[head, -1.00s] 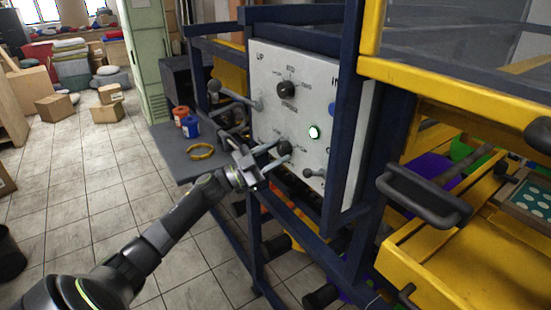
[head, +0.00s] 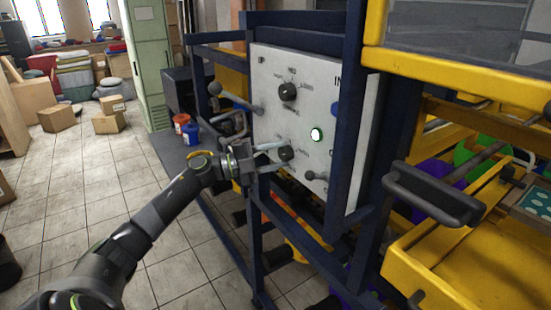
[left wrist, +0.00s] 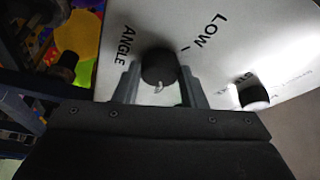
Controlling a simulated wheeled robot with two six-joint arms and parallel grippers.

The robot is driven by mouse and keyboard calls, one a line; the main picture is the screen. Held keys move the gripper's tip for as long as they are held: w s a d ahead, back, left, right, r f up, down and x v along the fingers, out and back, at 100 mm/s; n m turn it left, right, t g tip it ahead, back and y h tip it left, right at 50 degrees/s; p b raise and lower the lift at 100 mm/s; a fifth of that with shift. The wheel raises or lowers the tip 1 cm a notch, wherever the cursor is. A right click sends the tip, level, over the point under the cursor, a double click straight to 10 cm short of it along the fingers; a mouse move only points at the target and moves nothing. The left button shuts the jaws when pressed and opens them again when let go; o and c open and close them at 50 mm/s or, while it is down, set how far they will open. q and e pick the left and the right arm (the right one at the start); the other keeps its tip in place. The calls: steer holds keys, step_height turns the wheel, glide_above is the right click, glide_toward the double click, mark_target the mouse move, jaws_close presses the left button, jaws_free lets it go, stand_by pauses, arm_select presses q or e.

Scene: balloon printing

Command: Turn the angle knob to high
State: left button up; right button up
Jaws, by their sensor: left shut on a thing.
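The angle knob is a round black knob (head: 285,153) on the lower part of the white control panel (head: 300,60). My left gripper (head: 276,157) is at it, one finger above and one below. In the left wrist view, the knob (left wrist: 158,68) sits between the two fingers of my left gripper (left wrist: 160,85), which is shut on it. The panel prints "ANGLE" on the knob's left and "LOW" on its upper right there. A small pale mark shows on the knob's near edge. The "HIGH" label is not readable. My right gripper is not in view.
Another black knob (head: 288,91) is above, with a lit round button (head: 316,134) to the right. A lever (head: 234,98) sticks out at left and a small one (head: 314,176) at lower right. Dark blue frame bars (head: 349,130) stand close by.

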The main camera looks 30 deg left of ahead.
arm_select(q)
steer(key=shift+m, duration=0.3)
steer(key=o, duration=1)
steer(key=shift+s+a, duration=0.1)
steer(key=shift+s+a+f, duration=0.15)
steer(key=shift+s+a, duration=0.05)
steer(key=shift+b+v, duration=2.25)
steer(key=shift+v, duration=6.05)
